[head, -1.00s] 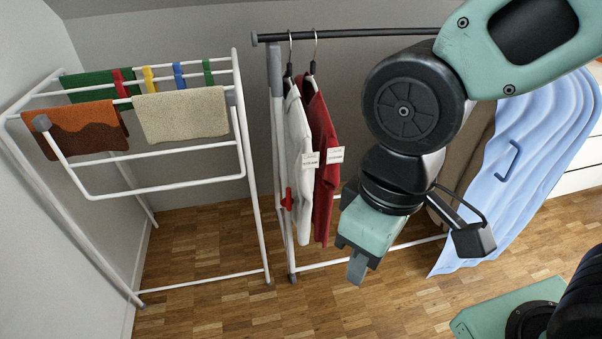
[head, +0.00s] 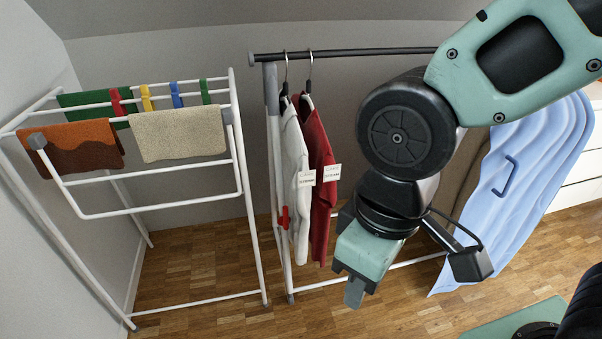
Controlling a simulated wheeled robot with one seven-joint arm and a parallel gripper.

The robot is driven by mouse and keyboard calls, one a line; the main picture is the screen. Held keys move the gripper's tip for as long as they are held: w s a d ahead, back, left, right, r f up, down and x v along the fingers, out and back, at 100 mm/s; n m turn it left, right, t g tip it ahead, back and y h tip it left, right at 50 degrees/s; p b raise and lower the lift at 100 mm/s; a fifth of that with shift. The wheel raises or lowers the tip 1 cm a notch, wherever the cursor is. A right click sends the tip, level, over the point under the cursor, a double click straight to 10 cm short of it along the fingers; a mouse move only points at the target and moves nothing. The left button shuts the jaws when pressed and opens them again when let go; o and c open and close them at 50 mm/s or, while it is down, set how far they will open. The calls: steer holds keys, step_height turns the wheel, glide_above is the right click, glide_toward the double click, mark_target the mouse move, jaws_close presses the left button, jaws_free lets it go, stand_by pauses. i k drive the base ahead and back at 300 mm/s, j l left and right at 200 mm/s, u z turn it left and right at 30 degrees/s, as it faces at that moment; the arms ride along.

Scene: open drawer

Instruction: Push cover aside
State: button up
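The cover is a light blue, rippled sheet (head: 535,165) with a dark blue handle (head: 506,175). It hangs at the right side of the clothes rack (head: 345,55), drawn to the right and down near the floor. My gripper (head: 354,292) is left of the cover and apart from it, pointing down in front of the rack. Its fingers look close together, but I cannot see clearly whether there is a gap. My arm hides the middle of the rack.
A white shirt (head: 292,180) and a red shirt (head: 318,170) with tags hang just left of my arm. A red clip (head: 284,217) is on the rack post. A white drying rack (head: 245,190) with towels stands left. White drawers (head: 575,180) are behind the cover.

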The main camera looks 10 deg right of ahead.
mark_target(529, 159)
steer(key=z, duration=1.6)
steer(key=i+l+z, duration=0.1)
steer(key=i+l, duration=0.1)
steer(key=l, duration=0.05)
